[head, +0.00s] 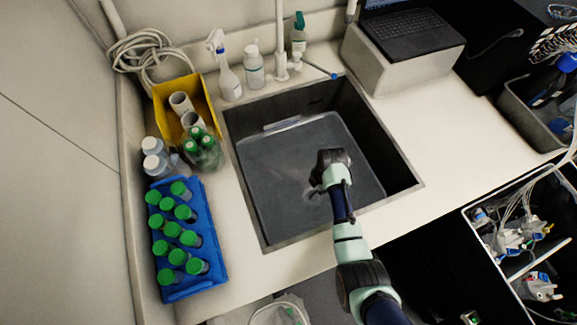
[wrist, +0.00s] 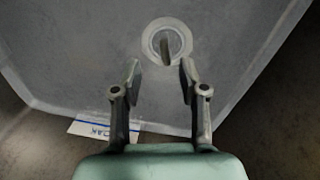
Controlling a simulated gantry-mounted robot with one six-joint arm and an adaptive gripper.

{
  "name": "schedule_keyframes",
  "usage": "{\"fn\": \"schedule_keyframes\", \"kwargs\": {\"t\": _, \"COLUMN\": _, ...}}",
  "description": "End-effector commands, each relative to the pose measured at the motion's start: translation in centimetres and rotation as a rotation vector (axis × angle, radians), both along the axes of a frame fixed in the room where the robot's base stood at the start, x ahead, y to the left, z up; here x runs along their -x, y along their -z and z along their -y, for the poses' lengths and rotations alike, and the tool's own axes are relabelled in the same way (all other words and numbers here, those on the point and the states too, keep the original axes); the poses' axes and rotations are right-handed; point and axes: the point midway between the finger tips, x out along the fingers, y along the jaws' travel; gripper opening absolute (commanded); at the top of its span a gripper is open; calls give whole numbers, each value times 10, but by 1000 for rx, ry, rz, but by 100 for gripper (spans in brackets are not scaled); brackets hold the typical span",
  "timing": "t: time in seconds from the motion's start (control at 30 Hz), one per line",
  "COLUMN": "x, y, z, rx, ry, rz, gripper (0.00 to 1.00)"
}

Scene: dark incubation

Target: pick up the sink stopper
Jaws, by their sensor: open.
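The sink stopper (wrist: 166,42) shows in the wrist view as a pale round disc with a dark upright grip at its middle. It lies on the grey floor of the bin or basin (wrist: 70,50). My gripper (wrist: 160,68) is open and empty, with its two fingertips just short of the stopper in the picture and the grip lined up between them. In the head view my gripper (head: 313,189) reaches down into the sink (head: 258,220). There the stopper is hard to make out beside the gripper.
A label (wrist: 103,130) lies near the bin's edge. A blue rack (head: 215,235) of green-capped bottles and a yellow bin (head: 207,92) stand left of the sink. Spray and pump bottles (head: 254,68) and a faucet (head: 281,50) stand behind it. The counter (head: 450,110) at right is clear.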

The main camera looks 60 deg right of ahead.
Motion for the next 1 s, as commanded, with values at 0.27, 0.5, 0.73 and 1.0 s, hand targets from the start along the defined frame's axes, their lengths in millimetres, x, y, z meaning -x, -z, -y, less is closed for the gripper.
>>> {"fn": "schedule_keyframes", "kwargs": {"t": 0.27, "x": -3, "y": 25, "z": 0, "rx": 2, "ry": 0, "rz": 1, "gripper": 43}}
{"fn": "schedule_keyframes", "kwargs": {"t": 0.5, "x": -3, "y": 57, "z": -1, "rx": -2, "ry": 1, "rz": -1, "gripper": 43}}
{"fn": "schedule_keyframes", "kwargs": {"t": 0.73, "x": -6, "y": 77, "z": 1, "rx": 2, "ry": 1, "rz": 2, "gripper": 43}}
{"fn": "schedule_keyframes", "kwargs": {"t": 1.0, "x": -5, "y": 77, "z": 0, "rx": 2, "ry": 1, "rz": 1, "gripper": 23}}
